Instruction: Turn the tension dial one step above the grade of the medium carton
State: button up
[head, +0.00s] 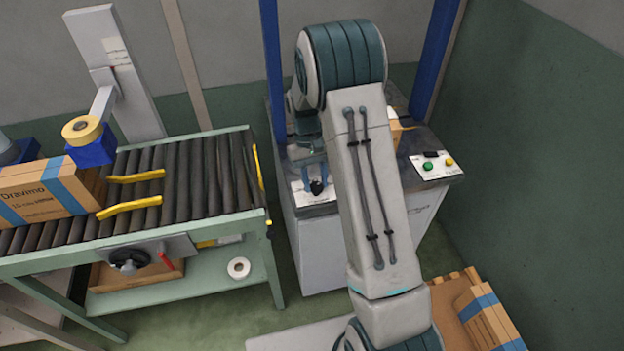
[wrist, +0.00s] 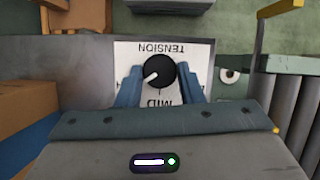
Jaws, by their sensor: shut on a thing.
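The tension dial (wrist: 158,72) is a black round knob with a white pointer mark, on a white plate (wrist: 125,52) marked TENSION, upside down in the wrist view. The mark points to the lower left there. My gripper (wrist: 158,80) has its blue fingers on either side of the knob and is shut on it. The fingers hide part of the scale. In the head view the dial (head: 316,187) shows below my gripper (head: 312,172), on the machine's front left corner. A carton (head: 45,192) labelled Dravimo lies on the roller conveyor; its small print is not readable.
My arm hides the machine's middle. A blue-striped carton (head: 485,318) stands lower right; another carton (head: 396,133) is partly hidden behind my arm. The roller conveyor (head: 195,180) has yellow guides and a crank below.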

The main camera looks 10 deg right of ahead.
jog(key=shift+s+f, duration=0.15)
jog(key=shift+s, duration=0.05)
dwell(0.6)
jog(key=o, duration=1)
jog(key=shift+c, duration=0.2)
jog(key=shift+w, duration=0.1)
jog(key=shift+r, duration=0.2)
jog(key=shift+w+r, duration=0.2)
jog(key=shift+r, duration=0.15)
jog(key=v, duration=1.2)
jog(key=shift+r, duration=0.4)
jog(key=shift+o, duration=0.2)
jog(key=shift+w, duration=0.1)
